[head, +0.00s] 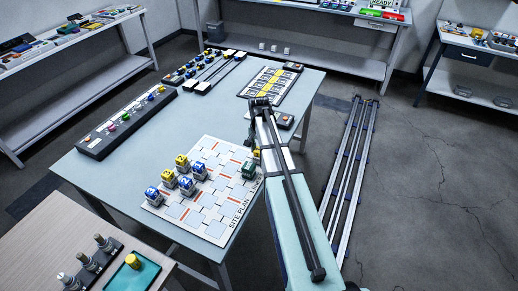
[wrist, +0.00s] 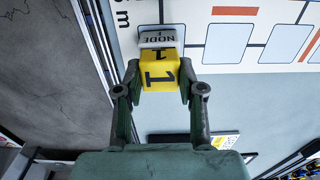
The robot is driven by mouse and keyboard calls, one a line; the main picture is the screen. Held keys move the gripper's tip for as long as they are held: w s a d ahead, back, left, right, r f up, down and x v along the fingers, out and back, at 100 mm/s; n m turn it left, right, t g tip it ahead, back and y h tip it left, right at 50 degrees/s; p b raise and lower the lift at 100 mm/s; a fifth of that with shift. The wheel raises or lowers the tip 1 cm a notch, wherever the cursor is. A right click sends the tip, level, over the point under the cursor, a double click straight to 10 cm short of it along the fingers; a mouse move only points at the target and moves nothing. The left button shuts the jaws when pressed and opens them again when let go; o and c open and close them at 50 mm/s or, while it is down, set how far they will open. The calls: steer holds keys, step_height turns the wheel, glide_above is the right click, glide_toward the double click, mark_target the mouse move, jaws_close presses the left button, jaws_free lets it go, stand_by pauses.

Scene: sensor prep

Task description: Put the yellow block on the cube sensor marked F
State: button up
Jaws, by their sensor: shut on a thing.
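In the wrist view, my gripper (wrist: 160,82) is shut on a yellow block (wrist: 158,76) with a black 1 on it. One finger is on each side of it. A grey-white piece labelled NODE (wrist: 157,40) shows at its far end, close to the edge of the white site plan board (wrist: 270,60). I cannot tell whether the block touches the board. In the head view, my arm hides most of the gripper at the board's right side. On the board (head: 205,226) stand several cube sensors, some yellow (head: 181,160) and some blue (head: 152,194). I cannot read an F on any.
The blue-grey table (head: 105,165) also holds a long dark rack (head: 125,122) at left, dark strips at the back and a panel (head: 270,86) with a yellow stripe.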

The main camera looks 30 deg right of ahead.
steer(key=shift+f, duration=0.2)
steer(key=o, duration=1)
step_height(320, 180, up, 12)
steer(key=b, duration=0.3)
steer(key=shift+r+b, duration=0.2)
steer(key=shift+b, duration=0.15)
